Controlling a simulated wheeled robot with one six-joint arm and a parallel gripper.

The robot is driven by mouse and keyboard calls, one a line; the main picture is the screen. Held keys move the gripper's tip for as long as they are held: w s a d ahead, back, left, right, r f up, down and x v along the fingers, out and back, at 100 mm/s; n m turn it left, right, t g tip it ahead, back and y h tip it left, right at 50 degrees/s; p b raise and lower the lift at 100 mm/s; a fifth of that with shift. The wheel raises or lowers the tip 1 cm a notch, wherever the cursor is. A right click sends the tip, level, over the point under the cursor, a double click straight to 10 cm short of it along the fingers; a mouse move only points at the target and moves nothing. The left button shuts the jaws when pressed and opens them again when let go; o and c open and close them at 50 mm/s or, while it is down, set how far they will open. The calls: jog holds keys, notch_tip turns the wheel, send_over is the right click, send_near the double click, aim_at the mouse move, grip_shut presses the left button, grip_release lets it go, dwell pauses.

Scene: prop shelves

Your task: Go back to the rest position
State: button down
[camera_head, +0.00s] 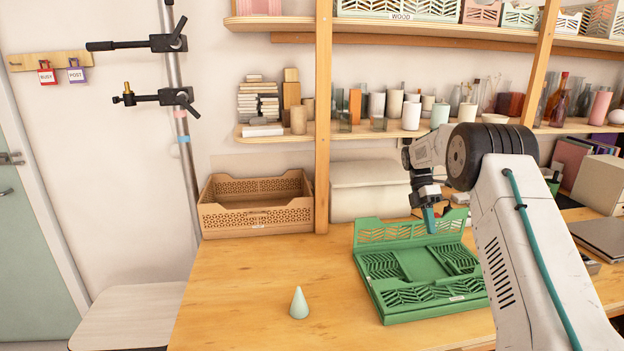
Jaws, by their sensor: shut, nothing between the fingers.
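My gripper (430,219) points down above the back part of the green crate (432,312), just in front of its back wall. Its fingers are shut with nothing between them. My white arm comes in from the lower right and bends over the crate. The green crate lies on the wooden table with its front side low, and its floor looks empty. A pale green cone (299,304) stands upright on the table to the left of the crate, apart from it.
A tan crate (258,222) and a white box (368,207) stand at the table's back. A wooden post (323,120) carries shelves with pots and bottles. Papers and boxes (600,185) fill the right side. The table around the cone is clear.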

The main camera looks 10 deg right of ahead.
jog(key=s+a+r+m+t, duration=0.3)
jog(key=s+a+r+m, duration=0.2)
jog(key=s, duration=0.9)
jog(key=s+a+r+m+t, duration=0.3)
jog(key=s+a+r+m, duration=0.2)
jog(key=s, duration=1)
jog(key=s+a+r+m+t, duration=0.3)
jog(key=s+a+m, duration=0.4)
jog(key=s, duration=0.7)
jog(key=shift+s+a+r+m, duration=0.4)
jog(key=shift+a+r, duration=0.5)
jog(key=shift+a, duration=0.15)
